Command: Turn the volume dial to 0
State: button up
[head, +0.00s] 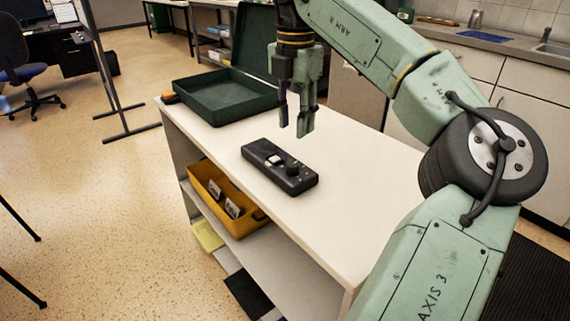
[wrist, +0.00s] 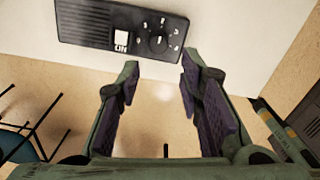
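A black control box (head: 258,153) lies flat on the white tabletop. It carries a round black volume dial (head: 292,168) and a white switch (head: 274,160). In the wrist view the box (wrist: 85,22) is at the top, with the dial (wrist: 157,44) near its right end and the switch, marked ON, (wrist: 121,39) left of it. Small white marks ring the dial; their figures are too small to read. My gripper (head: 293,124) is open and empty above the box, apart from the dial. In the wrist view its fingertips (wrist: 159,64) stand apart, just below the dial in the picture.
A dark green open case (head: 215,105) stands at the table's far end, its lid raised. A yellow bin (head: 255,222) with cards sits on the shelf below. The tabletop (head: 325,215) around the box is clear. A counter with a sink (head: 550,49) is at the back right.

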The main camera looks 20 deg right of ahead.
aim_at(292, 163)
notch_tip(292, 163, down, 10)
jog(key=shift+a+r, duration=0.1)
jog(key=shift+c, duration=0.6)
grip_shut()
